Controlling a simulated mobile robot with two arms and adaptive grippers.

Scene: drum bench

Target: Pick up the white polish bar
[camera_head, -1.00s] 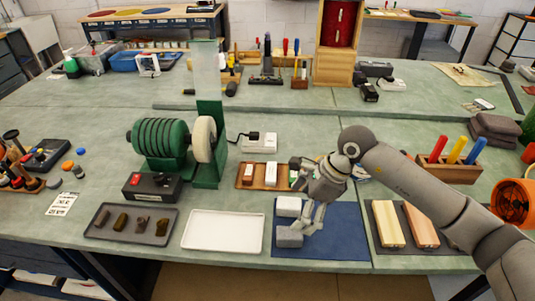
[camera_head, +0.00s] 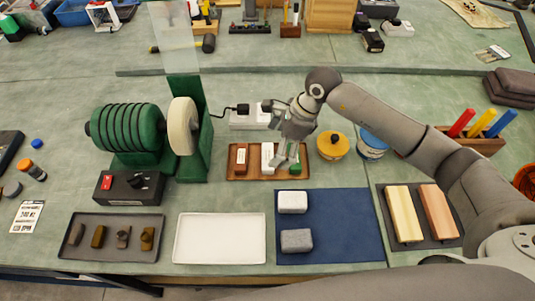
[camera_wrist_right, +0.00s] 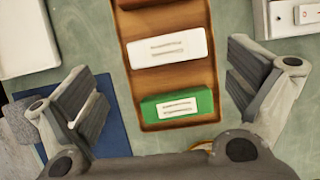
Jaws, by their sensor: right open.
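The white polish bar (camera_head: 267,157) lies in the middle of a wooden tray (camera_head: 234,177), between a brown bar (camera_head: 241,158) and a green bar (camera_head: 295,169). In the right wrist view the white bar (camera_wrist_right: 170,48) shows whole, with a printed label. The green bar (camera_wrist_right: 177,105) lies nearer the wrist. My right gripper (camera_head: 286,160) is over the right part of the tray. In the wrist view its fingers are wide apart, one on each side of the tray, with nothing between the pads. My left gripper is not in view.
A green buffing machine (camera_head: 130,133) with a pale wheel stands left of the tray. A white block (camera_head: 292,202) and a grey block (camera_head: 297,240) sit on a blue mat (camera_head: 345,225) in front.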

